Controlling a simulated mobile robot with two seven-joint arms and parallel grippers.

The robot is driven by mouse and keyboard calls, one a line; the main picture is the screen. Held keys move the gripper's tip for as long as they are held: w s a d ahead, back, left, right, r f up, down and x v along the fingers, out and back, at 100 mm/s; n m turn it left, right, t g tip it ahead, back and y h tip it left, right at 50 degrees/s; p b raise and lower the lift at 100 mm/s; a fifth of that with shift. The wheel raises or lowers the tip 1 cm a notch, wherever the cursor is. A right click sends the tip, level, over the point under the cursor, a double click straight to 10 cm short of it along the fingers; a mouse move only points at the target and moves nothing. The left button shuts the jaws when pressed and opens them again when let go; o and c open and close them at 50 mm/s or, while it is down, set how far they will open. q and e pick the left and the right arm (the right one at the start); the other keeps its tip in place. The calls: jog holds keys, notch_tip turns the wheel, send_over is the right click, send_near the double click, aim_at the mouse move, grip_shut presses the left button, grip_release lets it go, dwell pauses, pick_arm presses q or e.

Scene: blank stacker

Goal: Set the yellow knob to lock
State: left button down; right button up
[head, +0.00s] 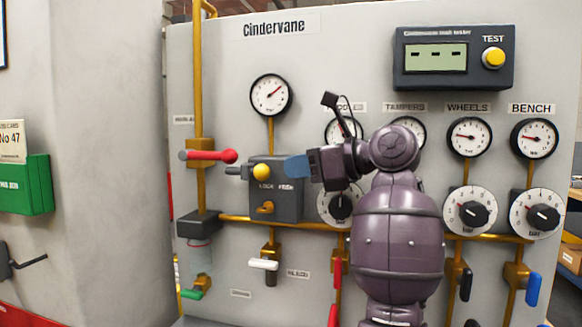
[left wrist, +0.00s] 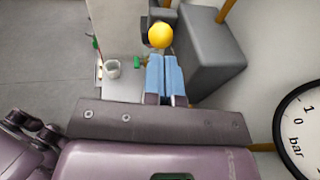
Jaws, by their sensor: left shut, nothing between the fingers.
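The yellow knob (head: 262,172) is a round ball on the front of a grey box (head: 288,196) at the left of the panel. Small lettering below it reads LOCK at left and a partly unclear word at right. My left gripper (head: 292,167), with blue fingertips, is shut and empty just right of the knob, in front of the box. In the left wrist view the yellow knob (left wrist: 159,35) is just beyond the shut fingertips (left wrist: 166,73); contact cannot be told. My right gripper is out of view.
A red lever (head: 212,156) projects left of the box. Gauges (head: 270,95) and dials (head: 470,210) line the panel, some hidden behind my left arm. A white-handled valve (head: 264,264) hangs below the box. A tester (head: 453,58) is at top right.

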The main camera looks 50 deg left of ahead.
pick_arm(q)
jog(key=v, duration=1)
jog(key=shift+w+d, duration=0.1)
